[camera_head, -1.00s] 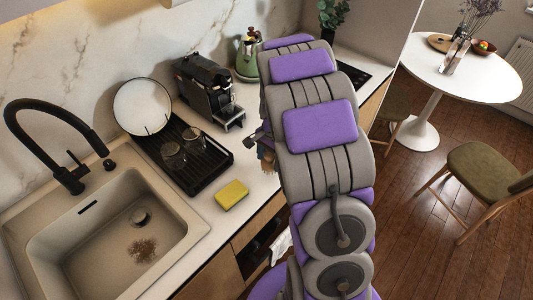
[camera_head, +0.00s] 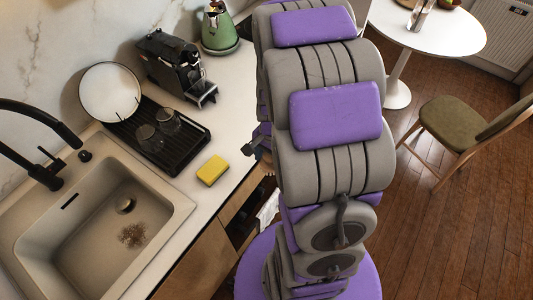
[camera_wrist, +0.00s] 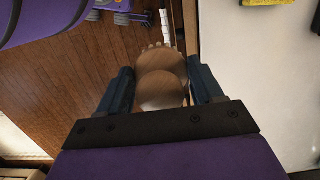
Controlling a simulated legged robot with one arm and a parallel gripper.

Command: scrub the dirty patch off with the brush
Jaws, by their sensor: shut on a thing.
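A brown dirty patch (camera_head: 132,236) lies on the floor of the beige sink basin (camera_head: 60,258), near its drain. In the wrist view, my gripper (camera_wrist: 160,82) is shut on the brush (camera_wrist: 161,60), whose rounded wooden body sits between the two dark fingers. A scalloped edge shows at its far end. In the head view, my gripper (camera_head: 258,140) is at the counter's front edge, right of the sink and apart from the patch. My arm hides most of it there, and the brush cannot be made out clearly.
A yellow sponge (camera_head: 212,170) lies on the counter between sink and gripper. A black drying rack (camera_head: 180,150) with glasses and a plate (camera_head: 110,92) stands behind it. A black faucet (camera_head: 45,120) arches over the sink's left side. A coffee machine (camera_head: 175,65) stands farther back.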

